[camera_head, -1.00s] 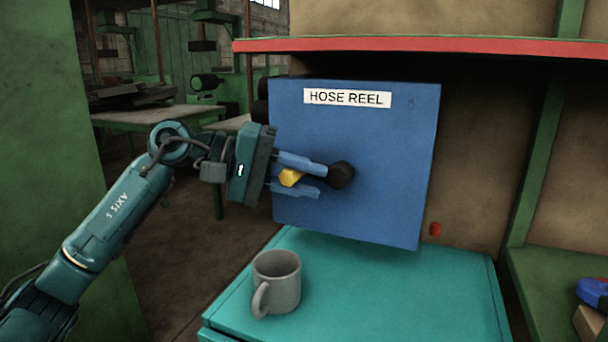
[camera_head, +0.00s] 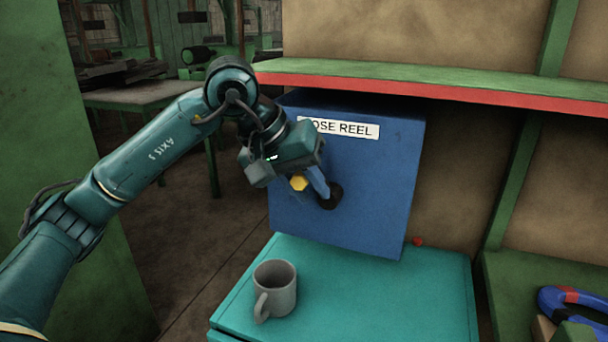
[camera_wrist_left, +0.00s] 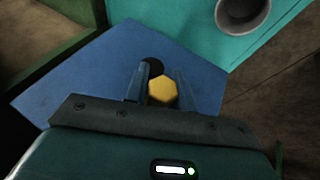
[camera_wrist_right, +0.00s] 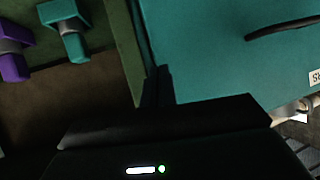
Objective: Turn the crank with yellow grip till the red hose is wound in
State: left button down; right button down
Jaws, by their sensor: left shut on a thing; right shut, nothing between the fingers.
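My left gripper (camera_head: 309,184) is shut on the yellow grip, reaching in from the upper left. In the left wrist view the yellow grip (camera_wrist_left: 162,90) sits between the two fingers. A short bit of red hose (camera_head: 418,241) shows at the right edge of the box; the rest is hidden. My right gripper (camera_wrist_right: 158,86) is shut and empty, seen only in the right wrist view.
A grey mug (camera_head: 275,289) stands on the teal cabinet top (camera_head: 370,305) below the box. A red-edged shelf (camera_head: 450,91) runs above the box. A blue and red horseshoe-shaped thing (camera_head: 554,300) lies at the lower right. Teal and purple objects show in the right wrist view.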

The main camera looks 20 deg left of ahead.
pick_arm(q)
jog(key=shift+d+r+y+p, duration=0.2)
jog(key=shift+y+p, duration=0.1)
jog(key=shift+y, duration=0.1)
jog(key=shift+f, duration=0.1)
jog(key=c, duration=1.2)
grip_release()
jog(key=shift+o, duration=0.2)
jog(key=v, duration=1.3)
jog(key=shift+d, duration=0.2)
